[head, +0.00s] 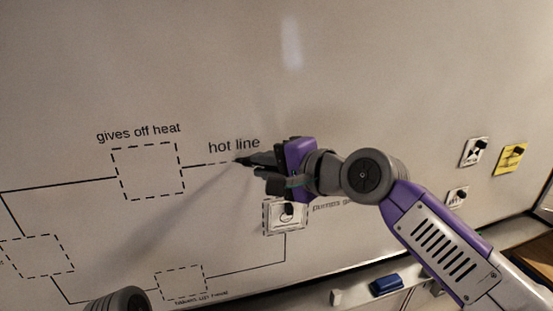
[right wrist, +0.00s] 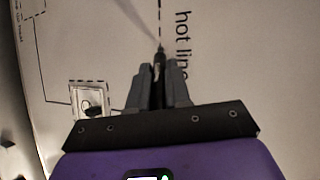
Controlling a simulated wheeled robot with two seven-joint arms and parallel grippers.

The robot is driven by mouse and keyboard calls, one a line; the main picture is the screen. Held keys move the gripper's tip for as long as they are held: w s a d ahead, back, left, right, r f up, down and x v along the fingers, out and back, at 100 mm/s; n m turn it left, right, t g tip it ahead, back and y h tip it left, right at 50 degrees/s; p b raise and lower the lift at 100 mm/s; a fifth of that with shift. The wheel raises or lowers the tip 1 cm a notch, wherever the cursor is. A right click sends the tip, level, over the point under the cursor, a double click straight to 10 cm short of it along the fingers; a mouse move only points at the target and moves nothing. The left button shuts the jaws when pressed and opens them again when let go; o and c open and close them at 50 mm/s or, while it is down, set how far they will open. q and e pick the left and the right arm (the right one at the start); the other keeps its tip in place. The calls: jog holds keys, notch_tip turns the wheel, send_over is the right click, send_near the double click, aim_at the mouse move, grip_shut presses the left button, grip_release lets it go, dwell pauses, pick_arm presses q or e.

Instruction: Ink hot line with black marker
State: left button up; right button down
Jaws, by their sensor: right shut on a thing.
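The whiteboard (head: 210,60) carries a printed diagram, with the words "hot line" (head: 234,145) above a line that is solid on its left part and dashed near the marker tip. My right gripper (head: 262,165) is shut on a black marker (right wrist: 159,65), whose tip points at that line just below the words. The tip appears at or very near the board; exact contact cannot be told. In the right wrist view the gripper (right wrist: 160,85) holds the marker between both fingers, and a dashed line runs on past the tip. A rounded dark part of my left arm shows at the bottom edge; its gripper is out of view.
A magnet card (head: 285,216) sits in the dashed box below my right gripper. Other cards, including a yellow one (head: 511,156), are at the right. A blue eraser (head: 386,285) lies on the ledge along the bottom. The upper board is clear.

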jog(key=s+a+p, duration=0.2)
jog(key=a+p, duration=0.1)
jog(key=a, duration=0.3)
jog(key=shift+a, duration=0.35)
dwell(0.5)
jog(key=shift+s+d+b, duration=0.2)
jog(key=shift+s+d, duration=0.1)
jog(key=shift+s, duration=0.65)
jog(key=shift+s+d+b, duration=0.25)
jog(key=shift+s, duration=0.7)
jog(key=shift+s+d+b, duration=0.2)
jog(key=shift+s+d, duration=0.1)
jog(key=shift+s, duration=0.65)
jog(key=s, duration=0.3)
jog(key=shift+d+b, duration=0.35)
jog(key=shift+d, duration=0.05)
jog(key=shift+w, duration=0.15)
